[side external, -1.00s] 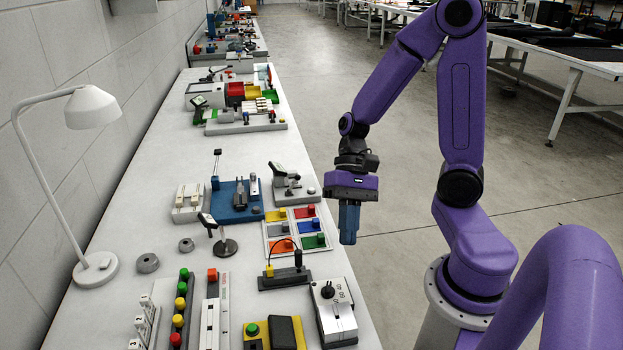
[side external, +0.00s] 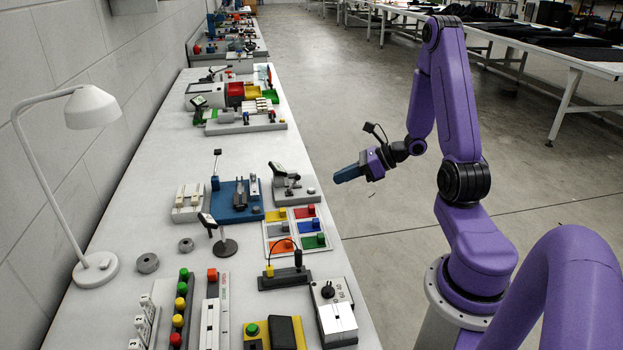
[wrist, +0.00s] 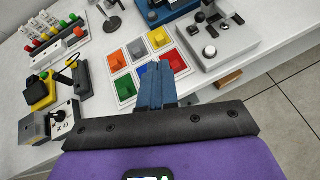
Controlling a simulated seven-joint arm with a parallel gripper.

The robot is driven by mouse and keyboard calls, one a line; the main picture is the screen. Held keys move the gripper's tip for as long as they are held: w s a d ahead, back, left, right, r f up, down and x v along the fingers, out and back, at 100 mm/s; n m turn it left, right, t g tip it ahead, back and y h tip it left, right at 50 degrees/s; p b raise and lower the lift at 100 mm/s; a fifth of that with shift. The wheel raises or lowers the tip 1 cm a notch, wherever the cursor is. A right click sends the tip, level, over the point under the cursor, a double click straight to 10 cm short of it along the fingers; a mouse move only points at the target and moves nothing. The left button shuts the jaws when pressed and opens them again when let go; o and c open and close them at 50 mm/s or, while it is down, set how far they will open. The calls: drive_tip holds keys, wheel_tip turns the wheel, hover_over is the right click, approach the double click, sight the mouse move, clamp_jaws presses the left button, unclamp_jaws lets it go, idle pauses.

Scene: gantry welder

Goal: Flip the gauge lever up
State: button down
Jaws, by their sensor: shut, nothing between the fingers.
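A grey gauge stand (side external: 291,187) with a tilted dark display sits near the right edge of the bench, in line with my gripper in the side view. It also shows at the top of the wrist view (wrist: 228,45), with a round knob at its front. Which part of it is the lever I cannot tell clearly. My gripper (side external: 337,179) has blue fingers, is shut and empty, and points left toward the bench, apart from the gauge. In the wrist view its fingers (wrist: 155,68) cover part of the coloured tray.
A tray with coloured squares (side external: 267,238) lies in front of the gauge. A blue-based fixture (side external: 228,213) stands to its left. A small display on a round stand (side external: 227,248) and a black block with a wire (side external: 284,280) are nearer.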

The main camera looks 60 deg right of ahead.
drive_tip(key=d+m, duration=0.1)
drive_tip(key=d+f+m+h, duration=0.1)
drive_tip(key=d, duration=0.1)
drive_tip(key=s+d+m+t+h, duration=0.1)
drive_tip(key=shift+d+f, duration=0.15)
drive_tip(key=shift+d, duration=0.15)
approach(294, 183)
wheel_tip(294, 183, down, 4)
drive_tip(key=shift+s+a+r, duration=0.15)
drive_tip(key=shift+w+a+r, duration=0.1)
drive_tip(key=shift+w+r, duration=0.1)
drive_tip(key=shift+w, duration=0.4)
drive_tip(key=shift+w+a+r, duration=0.1)
drive_tip(key=shift+w+r, duration=0.1)
drive_tip(key=shift+w, duration=0.35)
drive_tip(key=shift+w+r, duration=0.15)
drive_tip(key=shift+w, duration=0.55)
drive_tip(key=shift+a+r, duration=0.1)
drive_tip(key=shift+w+a+r+g+h, duration=0.1)
drive_tip(key=shift+w+r+g+h, duration=0.05)
drive_tip(key=shift+g+h, duration=0.2)
